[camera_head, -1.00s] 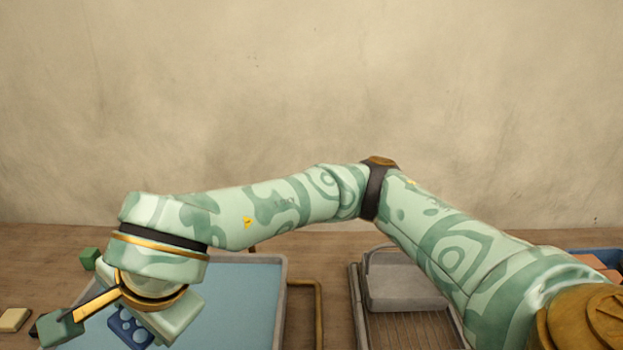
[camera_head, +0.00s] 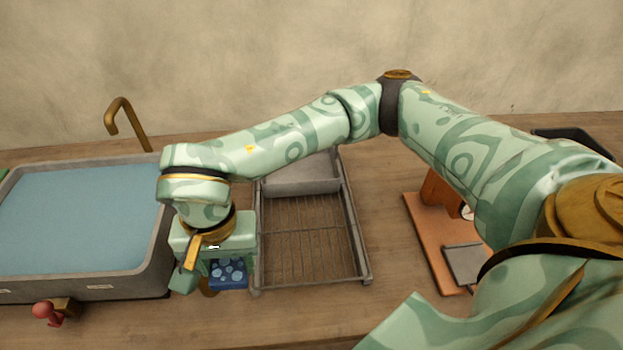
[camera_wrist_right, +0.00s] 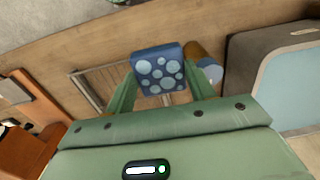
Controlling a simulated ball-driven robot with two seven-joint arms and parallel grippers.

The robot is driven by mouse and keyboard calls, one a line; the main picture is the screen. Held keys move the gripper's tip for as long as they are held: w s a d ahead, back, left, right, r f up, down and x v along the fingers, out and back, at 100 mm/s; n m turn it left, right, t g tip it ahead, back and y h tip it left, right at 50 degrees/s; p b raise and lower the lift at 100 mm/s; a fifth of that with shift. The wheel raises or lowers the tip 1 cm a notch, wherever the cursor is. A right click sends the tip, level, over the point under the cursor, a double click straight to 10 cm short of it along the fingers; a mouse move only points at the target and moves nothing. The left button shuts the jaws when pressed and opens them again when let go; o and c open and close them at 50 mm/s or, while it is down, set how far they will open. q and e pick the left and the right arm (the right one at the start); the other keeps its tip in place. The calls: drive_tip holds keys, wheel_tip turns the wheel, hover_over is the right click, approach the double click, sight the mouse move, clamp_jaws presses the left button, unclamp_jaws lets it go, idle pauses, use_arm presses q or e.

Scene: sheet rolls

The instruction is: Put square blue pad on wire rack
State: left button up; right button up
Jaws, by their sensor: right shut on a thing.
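The square blue pad (camera_head: 228,273) has light blue round spots. My right gripper (camera_head: 212,272) is shut on it, between the basin and the wire rack, at the rack's left side. In the right wrist view the pad (camera_wrist_right: 158,70) sits between the two green fingers (camera_wrist_right: 165,88). The wire rack (camera_head: 310,238) is a grey frame with thin wires and a solid grey tray part at its back; its wires look empty. Part of the rack also shows behind the pad in the right wrist view (camera_wrist_right: 98,82). My left gripper is not in view.
A grey basin (camera_head: 100,284) of blue water stands at the left, with a brass tap (camera_head: 127,118) behind it. A small red-knobbed item (camera_head: 45,310) lies in front. An orange-brown stand with a grey plate (camera_head: 464,266) is at the right. Bare table lies before the rack.

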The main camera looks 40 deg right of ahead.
drive_tip(key=w+d+f+b, duration=0.1)
drive_tip(key=w+d+f, duration=0.35)
drive_tip(key=d, duration=0.45)
drive_tip(key=b, duration=0.1)
hover_over(282, 250)
drive_tip(key=f, duration=0.4)
drive_tip(key=shift+a+f, duration=0.3)
drive_tip(key=shift+d+f, duration=0.15)
drive_tip(key=shift+f, duration=0.15)
drive_tip(key=f, duration=0.1)
drive_tip(key=f+b, duration=0.1)
drive_tip(key=f, duration=0.1)
drive_tip(key=shift+d+f+b, duration=0.2)
drive_tip(key=shift+f+b, duration=0.05)
drive_tip(key=shift+b, duration=0.05)
drive_tip(key=shift+w+r, duration=0.1)
drive_tip(key=o, duration=1)
